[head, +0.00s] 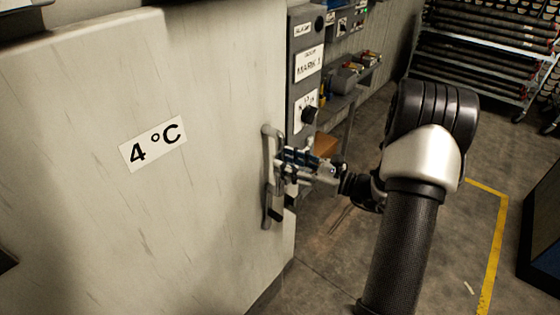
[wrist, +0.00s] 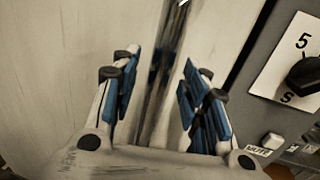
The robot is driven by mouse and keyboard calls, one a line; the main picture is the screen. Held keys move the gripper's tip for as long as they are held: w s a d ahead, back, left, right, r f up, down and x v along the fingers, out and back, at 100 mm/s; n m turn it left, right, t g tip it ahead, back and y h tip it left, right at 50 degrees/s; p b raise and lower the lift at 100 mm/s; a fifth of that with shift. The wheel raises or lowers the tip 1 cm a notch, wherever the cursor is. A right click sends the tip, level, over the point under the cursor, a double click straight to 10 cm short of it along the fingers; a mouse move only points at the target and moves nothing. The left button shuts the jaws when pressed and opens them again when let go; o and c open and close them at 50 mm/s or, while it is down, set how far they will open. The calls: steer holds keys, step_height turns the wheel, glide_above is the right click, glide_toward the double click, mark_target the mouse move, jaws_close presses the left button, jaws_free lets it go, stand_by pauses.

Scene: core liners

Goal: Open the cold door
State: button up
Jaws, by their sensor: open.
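The cold door (head: 215,210) is a large pale panel with a "4 °C" label (head: 153,143), filling the left of the head view. Its grey vertical bar handle (head: 267,150) is near the door's right edge. My gripper (head: 285,165) is at the handle's middle, coming from the right. In the wrist view the open fingers (wrist: 162,90) with blue pads stand either side of the handle bar (wrist: 160,75), with visible gaps. The door looks shut. The lower part of the bar is hidden behind my gripper's body in the wrist view.
A grey control panel (head: 294,75) with labels and a black knob (head: 309,115) stands just right of the door. A shelf (head: 350,85) is behind it. A rack of tubes (head: 485,50) stands at the back right. A dark blue box (head: 543,240) sits beyond a yellow floor line (head: 494,250).

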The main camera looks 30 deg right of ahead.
steer(key=shift+x, duration=1.35)
steer(key=shift+c, duration=0.2)
jaws_close()
